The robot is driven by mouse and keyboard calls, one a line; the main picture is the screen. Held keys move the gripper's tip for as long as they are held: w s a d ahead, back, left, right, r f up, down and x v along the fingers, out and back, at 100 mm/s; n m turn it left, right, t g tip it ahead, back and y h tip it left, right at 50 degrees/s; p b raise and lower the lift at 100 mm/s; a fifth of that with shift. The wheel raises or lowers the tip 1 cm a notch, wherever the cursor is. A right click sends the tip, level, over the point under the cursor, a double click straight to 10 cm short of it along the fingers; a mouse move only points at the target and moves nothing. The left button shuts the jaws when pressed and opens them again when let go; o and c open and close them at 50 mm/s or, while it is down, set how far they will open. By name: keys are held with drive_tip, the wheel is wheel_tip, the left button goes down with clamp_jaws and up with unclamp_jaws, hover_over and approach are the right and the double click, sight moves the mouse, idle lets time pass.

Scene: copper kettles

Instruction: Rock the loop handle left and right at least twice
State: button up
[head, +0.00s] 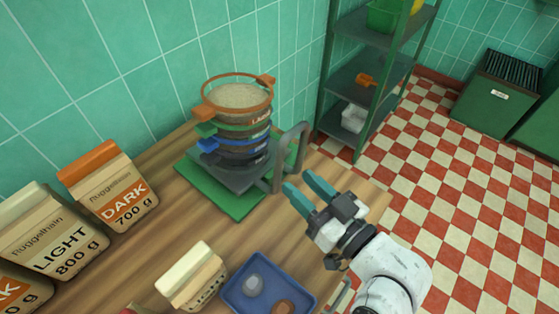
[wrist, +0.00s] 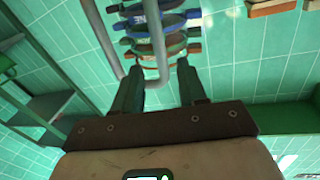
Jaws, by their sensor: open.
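The grey loop handle (head: 301,150) stands upright at the right side of a dark grey base (head: 232,178). A stack of round sieves (head: 240,125) with coloured rims sits on that base. My gripper (head: 301,181) is open and empty, just in front of and to the right of the handle, with its teal fingers pointing toward it. In the wrist view, one grey bar of the handle (wrist: 156,45) comes down between my two fingertips (wrist: 160,66). The other bar lies left of the fingers. I cannot tell whether a finger touches the handle.
A green mat (head: 236,206) lies under the base on the wooden counter. A green shelf rack (head: 331,75) stands behind, beyond the counter's right edge.

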sight(282, 167)
drive_tip(key=x, duration=0.7)
drive_tip(key=shift+w+p, duration=0.1)
drive_tip(key=shift+p, duration=0.3)
clamp_jaws()
